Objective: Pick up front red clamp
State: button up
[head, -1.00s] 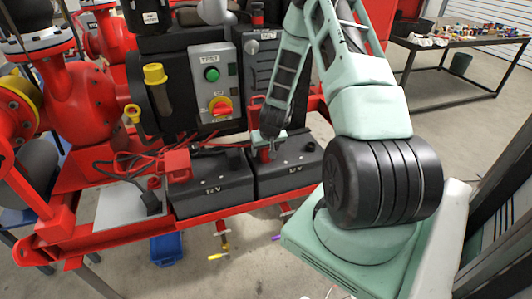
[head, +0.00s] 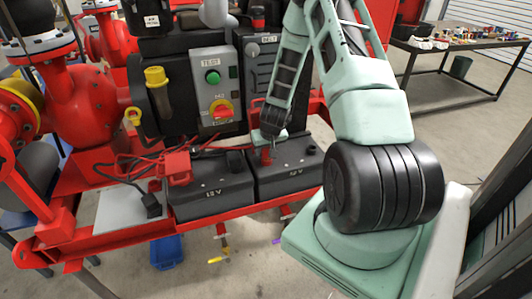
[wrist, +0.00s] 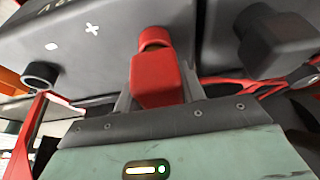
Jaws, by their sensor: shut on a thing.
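The red clamp (wrist: 158,78) sits between my gripper's two grey fingers in the wrist view. Its narrower end meets a round red post on the dark battery top, beside a white plus mark. My gripper (wrist: 157,92) is shut on it, a finger on each side. In the head view my gripper (head: 268,141) is low over the right 12 V battery (head: 290,174), and a bit of the red clamp (head: 265,156) shows beneath it. The clamp's lower part is hidden by the gripper body in the wrist view.
A red block with cables (head: 178,167) sits on the left battery (head: 212,187). Red cables cross behind both batteries. A control box (head: 213,85) rises close behind. A dark block (wrist: 272,38) stands right of the clamp in the wrist view. A red frame rail (head: 120,238) runs in front.

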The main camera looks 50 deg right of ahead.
notch_tip(320, 180, up, 9)
jog(key=shift+f, duration=0.2)
dwell(0.3)
